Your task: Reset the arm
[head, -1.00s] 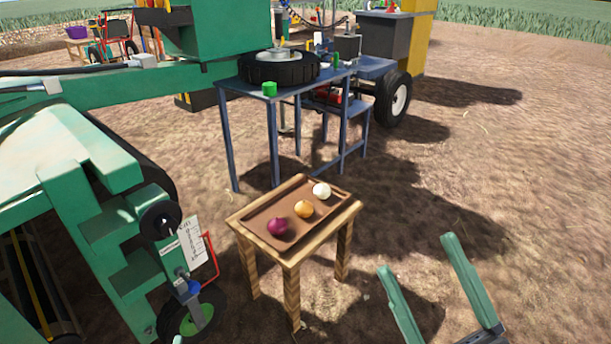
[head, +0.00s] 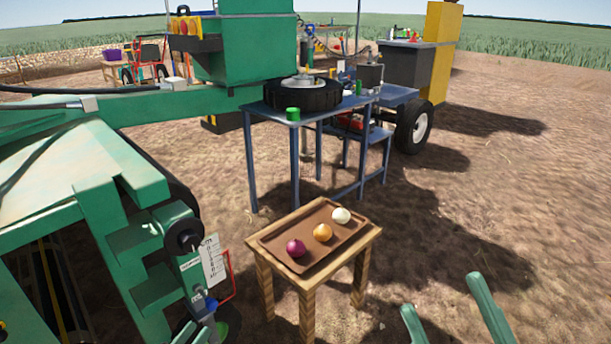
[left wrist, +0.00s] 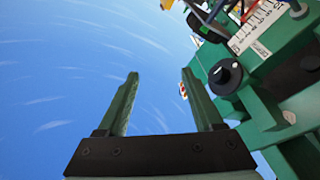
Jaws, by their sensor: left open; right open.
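My right gripper (head: 440,292) is at the bottom right of the head view. Its two green fingers are apart with nothing between them, and its base is cut off by the frame edge. It is right of the wooden stool and not touching it. My left gripper (left wrist: 158,78) shows in the left wrist view, open and empty, with blue sky between and beyond its fingers.
A wooden stool (head: 374,243) bears a brown tray (head: 272,242) with a purple onion (head: 296,248), an orange onion (head: 322,233) and a white onion (head: 341,215). A green machine (head: 60,185) fills the left. A blue table (head: 250,160) stands behind; bare soil lies right.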

